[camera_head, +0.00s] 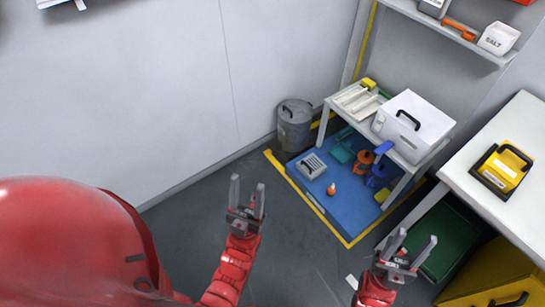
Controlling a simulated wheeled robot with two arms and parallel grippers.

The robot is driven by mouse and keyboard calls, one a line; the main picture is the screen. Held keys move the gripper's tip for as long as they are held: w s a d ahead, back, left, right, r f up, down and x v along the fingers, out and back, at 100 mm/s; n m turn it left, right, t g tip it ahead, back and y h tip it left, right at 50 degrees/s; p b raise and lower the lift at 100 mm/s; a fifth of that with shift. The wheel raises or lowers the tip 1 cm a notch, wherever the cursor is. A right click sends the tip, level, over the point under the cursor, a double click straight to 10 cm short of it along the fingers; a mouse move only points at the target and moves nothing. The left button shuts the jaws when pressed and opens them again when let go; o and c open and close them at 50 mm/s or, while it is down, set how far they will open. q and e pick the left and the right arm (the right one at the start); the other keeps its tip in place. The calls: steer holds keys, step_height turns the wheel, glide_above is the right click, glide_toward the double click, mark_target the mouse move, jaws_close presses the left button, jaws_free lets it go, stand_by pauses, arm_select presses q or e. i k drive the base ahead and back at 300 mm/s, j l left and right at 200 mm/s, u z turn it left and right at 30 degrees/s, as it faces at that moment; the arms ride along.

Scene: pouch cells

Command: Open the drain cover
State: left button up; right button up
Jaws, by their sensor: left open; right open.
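A small grey slotted piece (312,165) lies on the blue floor mat (345,213) under the low bench; it looks like a drain cover, but I cannot tell for sure. It lies flat, and nothing touches its top. My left gripper (248,188) is open and empty, pointing up in the picture, left of and below the mat. My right gripper (414,243) is open and empty, right of the mat in the picture. Both grippers are apart from the slotted piece.
A grey bin (295,127) stands beside the mat. A white box (413,122) and trays (359,100) rest on the low bench (326,117). Orange and blue items lie beneath it. A white table (510,190) with a yellow case (502,166) is at right. Bare floor lies left.

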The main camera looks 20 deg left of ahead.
mark_target(311, 166)
steer(key=u, duration=0.2)
steer(key=i+j+z, duration=0.15)
steer(key=i+j, duration=0.2)
steer(key=i+j+z, duration=0.15)
steer(key=i+j, duration=0.15)
steer(key=i+j+z, duration=0.15)
steer(key=j, duration=0.3)
steer(key=i+j+z, duration=0.15)
steer(key=i+j, duration=0.25)
steer(key=i+j+z, duration=0.15)
steer(key=j, duration=0.35)
steer(key=i, duration=0.05)
